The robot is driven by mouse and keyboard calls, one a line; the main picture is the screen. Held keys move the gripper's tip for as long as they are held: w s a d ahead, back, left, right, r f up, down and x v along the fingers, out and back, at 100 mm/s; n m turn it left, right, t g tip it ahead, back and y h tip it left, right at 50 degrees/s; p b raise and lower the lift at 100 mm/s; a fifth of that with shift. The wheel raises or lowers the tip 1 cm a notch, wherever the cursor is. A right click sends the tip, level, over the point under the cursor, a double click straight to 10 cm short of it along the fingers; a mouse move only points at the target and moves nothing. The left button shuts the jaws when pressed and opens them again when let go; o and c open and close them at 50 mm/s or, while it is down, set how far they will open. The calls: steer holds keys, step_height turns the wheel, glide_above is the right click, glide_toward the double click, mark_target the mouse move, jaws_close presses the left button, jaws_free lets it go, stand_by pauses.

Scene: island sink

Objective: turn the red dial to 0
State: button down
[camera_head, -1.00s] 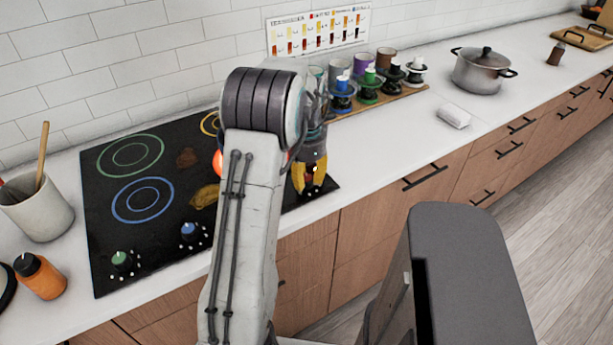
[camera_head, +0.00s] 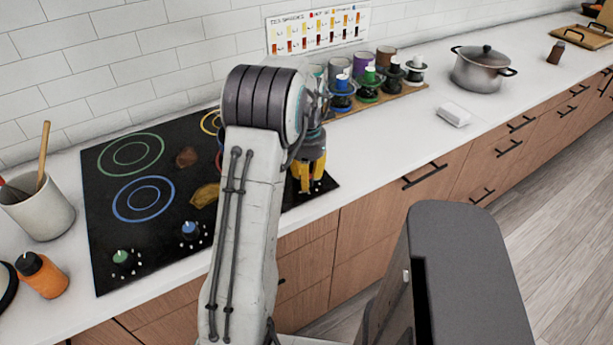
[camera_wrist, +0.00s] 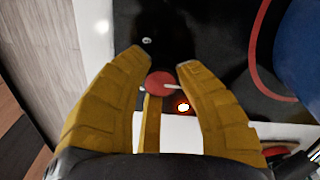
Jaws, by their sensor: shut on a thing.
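The red dial (camera_wrist: 160,83) sits between my gripper's yellow fingertips in the wrist view, on the black stove top (camera_head: 110,250). A white pointer mark on it points to the right in that view. A glowing orange-red dot (camera_wrist: 183,106) lies just below and right of the dial, and a pale dot (camera_wrist: 147,40) lies above it. My gripper (camera_wrist: 160,75) is shut on the dial. In the head view my gripper (camera_head: 306,184) is pointed down at the stove's front right corner, and its fingers hide the dial.
A green dial (camera_head: 121,257) and a blue dial (camera_head: 190,229) stand along the stove's front. Two brown food pieces lie on the stove, one near the blue ring (camera_head: 142,198). Cups in coloured stands (camera_head: 370,85) and a pot (camera_head: 480,68) are to the right.

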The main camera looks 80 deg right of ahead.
steer(key=shift+a+f, duration=0.1)
steer(key=shift+f, duration=0.05)
steer(key=c, duration=0.8)
jaws_free()
steer(key=shift+c, duration=0.2)
step_height(320, 180, up, 12)
stand_by(0.8)
